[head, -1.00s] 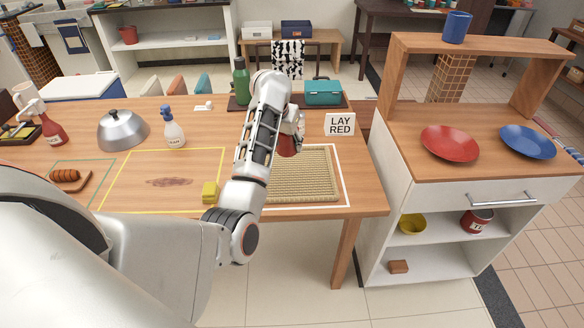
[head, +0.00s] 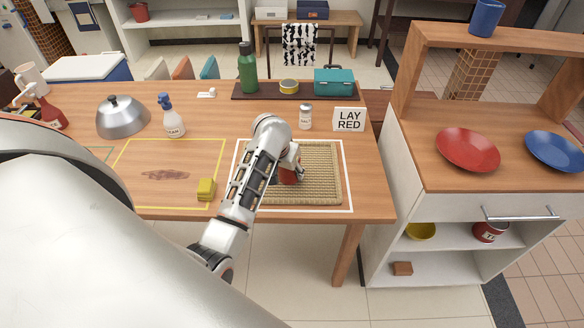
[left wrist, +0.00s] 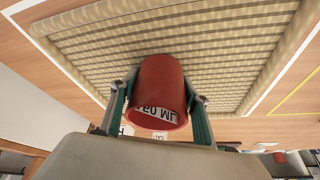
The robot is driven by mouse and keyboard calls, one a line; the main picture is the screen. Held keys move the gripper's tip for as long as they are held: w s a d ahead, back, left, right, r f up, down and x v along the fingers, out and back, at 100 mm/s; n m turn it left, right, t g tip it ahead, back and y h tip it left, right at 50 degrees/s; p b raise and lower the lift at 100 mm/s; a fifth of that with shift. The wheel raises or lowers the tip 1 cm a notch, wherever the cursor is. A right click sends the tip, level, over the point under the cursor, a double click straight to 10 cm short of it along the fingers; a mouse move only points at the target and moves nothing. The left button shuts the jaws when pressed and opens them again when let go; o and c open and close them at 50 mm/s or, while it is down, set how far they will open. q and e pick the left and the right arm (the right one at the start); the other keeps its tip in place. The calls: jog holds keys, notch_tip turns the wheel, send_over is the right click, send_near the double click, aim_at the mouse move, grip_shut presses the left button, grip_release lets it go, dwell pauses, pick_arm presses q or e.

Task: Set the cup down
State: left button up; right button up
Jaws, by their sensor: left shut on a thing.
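The red cup (head: 289,176) is over the left part of the woven mat (head: 322,172), partly hidden by my left arm. In the left wrist view the cup (left wrist: 158,82) sits between the two fingers, with a white label with black lettering near its end. My left gripper (left wrist: 158,108) is shut on it. In the head view the left gripper (head: 291,166) is low over the mat. I cannot tell whether the cup touches the mat. My right gripper is not in view.
A white outline surrounds the mat. A salt shaker (head: 305,117) and a "LAY RED" sign (head: 349,120) stand behind it. A yellow sponge (head: 206,189) lies to the left. The mat's right part is clear. Red (head: 468,149) and blue (head: 556,151) plates sit on the cabinet.

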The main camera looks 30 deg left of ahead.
pick_arm(q)
jog(key=shift+s+r, duration=0.2)
jog(key=shift+r, duration=0.05)
jog(key=shift+f, duration=0.25)
jog(key=o, duration=1.2)
jog(key=shift+f, duration=0.1)
